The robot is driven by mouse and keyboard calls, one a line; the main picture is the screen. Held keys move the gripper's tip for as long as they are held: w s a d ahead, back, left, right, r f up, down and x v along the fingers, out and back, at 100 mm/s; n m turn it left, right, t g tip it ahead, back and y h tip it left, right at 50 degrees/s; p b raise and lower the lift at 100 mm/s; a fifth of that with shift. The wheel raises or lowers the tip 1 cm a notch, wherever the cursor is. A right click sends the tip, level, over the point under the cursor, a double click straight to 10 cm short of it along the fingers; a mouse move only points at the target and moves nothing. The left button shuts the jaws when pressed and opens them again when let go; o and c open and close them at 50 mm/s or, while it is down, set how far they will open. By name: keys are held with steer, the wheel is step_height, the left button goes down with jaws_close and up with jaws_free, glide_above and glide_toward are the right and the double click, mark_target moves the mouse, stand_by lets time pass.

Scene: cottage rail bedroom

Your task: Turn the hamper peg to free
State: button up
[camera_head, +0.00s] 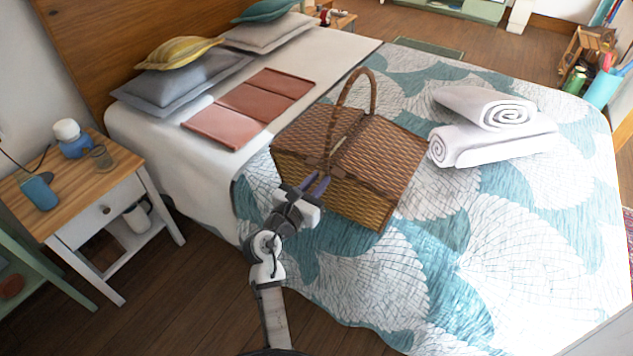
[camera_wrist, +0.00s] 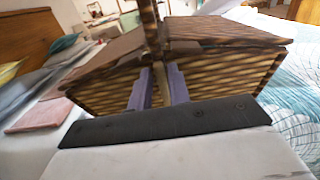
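The wicker hamper (camera_head: 375,200) stands on the bed, its two lid halves down and its arched handle (camera_head: 350,95) upright. It fills the middle of the wrist view (camera_wrist: 110,92). My gripper (camera_head: 317,184) is at the hamper's front wall, below the lid edge. In the wrist view, its two purple fingers (camera_wrist: 160,82) stand apart. A narrow tan upright piece, which looks like the hamper peg (camera_wrist: 157,92), shows between them. I cannot tell whether the fingers touch it. The peg's turned position is unclear.
The bed (camera_head: 380,290) has a patterned teal and white cover. Rolled white towels (camera_head: 490,140) lie right of the hamper, and folded reddish cloths (camera_head: 250,108) lie behind it. A nightstand (camera_head: 80,190) with a blue bottle and cups stands at the left.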

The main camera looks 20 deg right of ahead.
jaws_close()
steer(key=shift+s+m, duration=0.1)
steer(key=shift+m, duration=0.3)
steer(key=shift+s+d+f+m+b, duration=0.3)
steer(key=shift+m+b, duration=1)
steer(key=shift+m, duration=1.5)
steer(key=shift+s+d+f+m+b, duration=0.3)
steer(key=shift+m+b, duration=0.95)
steer(key=shift+m, duration=1.55)
steer(key=shift+s+d+f+m+b, duration=0.15)
steer(key=shift+f+m+b, duration=0.3)
steer(key=shift+m+b, duration=1.6)
steer(key=shift+a+m+p, duration=0.1)
steer(key=shift+m+p, duration=0.5)
steer(key=shift+m, duration=0.45)
steer(key=shift+o, duration=1.8)
jaws_free()
